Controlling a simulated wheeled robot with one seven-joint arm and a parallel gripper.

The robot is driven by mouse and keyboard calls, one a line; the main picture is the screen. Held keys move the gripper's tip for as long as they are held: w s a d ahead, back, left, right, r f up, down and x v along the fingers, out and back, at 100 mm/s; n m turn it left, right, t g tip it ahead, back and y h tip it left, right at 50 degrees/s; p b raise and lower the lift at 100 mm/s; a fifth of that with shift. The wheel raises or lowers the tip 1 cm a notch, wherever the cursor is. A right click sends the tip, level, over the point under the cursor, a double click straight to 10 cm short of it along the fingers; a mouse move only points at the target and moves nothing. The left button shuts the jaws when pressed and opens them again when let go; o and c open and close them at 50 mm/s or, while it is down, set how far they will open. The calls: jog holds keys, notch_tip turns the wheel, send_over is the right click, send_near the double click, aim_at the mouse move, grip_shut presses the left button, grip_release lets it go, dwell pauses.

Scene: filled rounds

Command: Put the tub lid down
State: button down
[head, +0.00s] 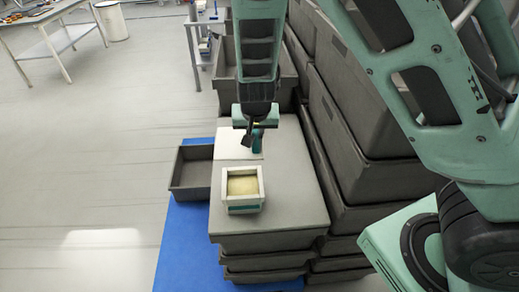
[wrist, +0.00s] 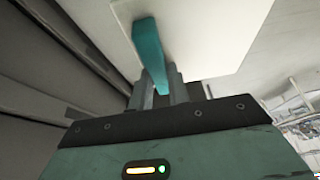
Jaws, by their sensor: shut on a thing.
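The tub lid is a flat white plate (head: 232,146) with a teal handle (wrist: 150,50). My gripper (head: 254,142) is shut on the handle, and the lid (wrist: 205,35) fills the upper middle of the wrist view. In the head view the lid is over the far part of the grey stack top; I cannot tell whether it touches it. A square white tub (head: 228,188) with a teal band stands open nearer on the same top, with pale yellow contents. My gripper partly hides the lid's right side.
The grey stack top (head: 290,200) has bare room right of the tub. A dark open tray (head: 188,193) is at its left, above a blue mat (head: 180,245). Tall grey crates (head: 345,150) stand close on the right. A workbench (head: 45,40) is far left.

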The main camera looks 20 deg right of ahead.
jog(key=w+d+f+m+b, duration=0.1)
jog(key=w+d+f+b, duration=0.2)
jog(key=w+d+f, duration=0.2)
jog(key=w+d+f+m+h+b, duration=0.1)
jog(key=w+d+f+b, duration=0.2)
jog(key=w+d+f, duration=0.2)
jog(key=w+d+f+m+b, duration=0.2)
jog(key=w+d+f, duration=0.3)
jog(key=w+f, duration=0.4)
jog(key=shift+w+d+f+g+b, duration=0.1)
jog(key=shift+w+f+g+b, duration=0.1)
jog(key=shift+w, duration=0.45)
jog(key=shift+w+d+f+g+b, duration=0.1)
jog(key=shift+w+g+b, duration=0.1)
jog(key=shift+w, duration=0.45)
jog(key=p, duration=0.5)
send_over(285, 169)
jog(key=s+a, duration=0.1)
jog(key=shift+s+a, duration=0.2)
jog(key=shift+f+p, duration=0.3)
jog(key=shift+f, duration=1.45)
jog(key=shift+f, duration=0.2)
jog(key=c, duration=1.3)
grip_release()
jog(key=shift+c, duration=0.2)
jog(key=shift+r, duration=0.1)
